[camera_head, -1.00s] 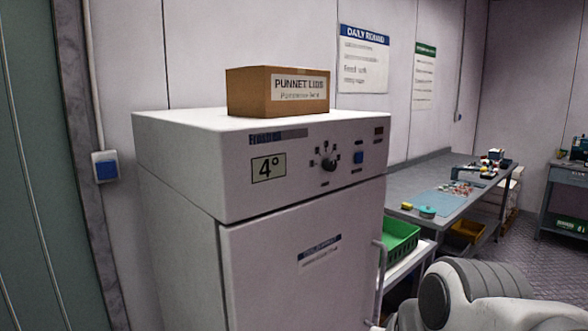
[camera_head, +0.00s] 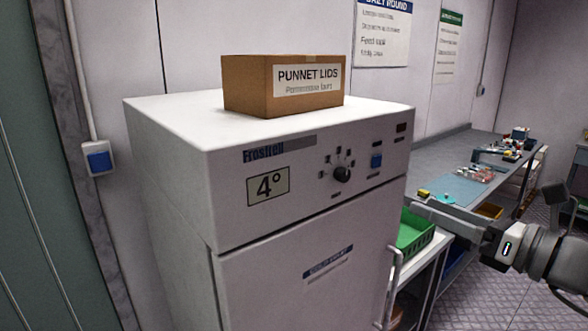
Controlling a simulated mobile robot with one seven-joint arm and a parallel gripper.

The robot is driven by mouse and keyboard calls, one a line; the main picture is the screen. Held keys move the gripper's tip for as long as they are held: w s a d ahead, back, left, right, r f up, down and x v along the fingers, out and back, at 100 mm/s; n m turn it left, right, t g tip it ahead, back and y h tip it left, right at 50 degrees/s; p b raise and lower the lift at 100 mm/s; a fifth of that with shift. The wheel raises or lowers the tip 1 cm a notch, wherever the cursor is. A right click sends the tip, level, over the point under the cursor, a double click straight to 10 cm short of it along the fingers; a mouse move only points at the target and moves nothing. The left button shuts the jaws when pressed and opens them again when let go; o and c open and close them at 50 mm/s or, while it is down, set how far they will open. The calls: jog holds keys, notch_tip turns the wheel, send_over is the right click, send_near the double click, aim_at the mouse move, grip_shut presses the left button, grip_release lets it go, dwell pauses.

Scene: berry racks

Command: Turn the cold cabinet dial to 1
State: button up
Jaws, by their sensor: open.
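The white cold cabinet (camera_head: 165,180) stands in the middle left. Its black dial (camera_head: 342,174) is on the upper front panel, with small dark marks around it that are too small to read. A display (camera_head: 268,186) left of the dial reads 4°. A blue button (camera_head: 376,161) is right of the dial. My gripper (camera_head: 432,209) is at the right, seen from the side, open and pointing left. It is apart from the dial, right of the cabinet and lower than the dial.
A cardboard box labelled PUNNET LIDS (camera_head: 246,88) sits on the cabinet top. The cabinet door has a vertical handle (camera_head: 393,285) at its right edge. A green crate (camera_head: 416,236) and a long bench (camera_head: 462,150) stand to the right. A blue wall switch (camera_head: 99,160) is at left.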

aim_at(347, 175)
jog(key=p+x, duration=0.1)
jog(key=x, duration=1.6)
jog(key=shift+s+f+p, duration=0.1)
jog(key=shift+s+p, duration=0.05)
jog(key=shift+p, duration=0.25)
grip_shut()
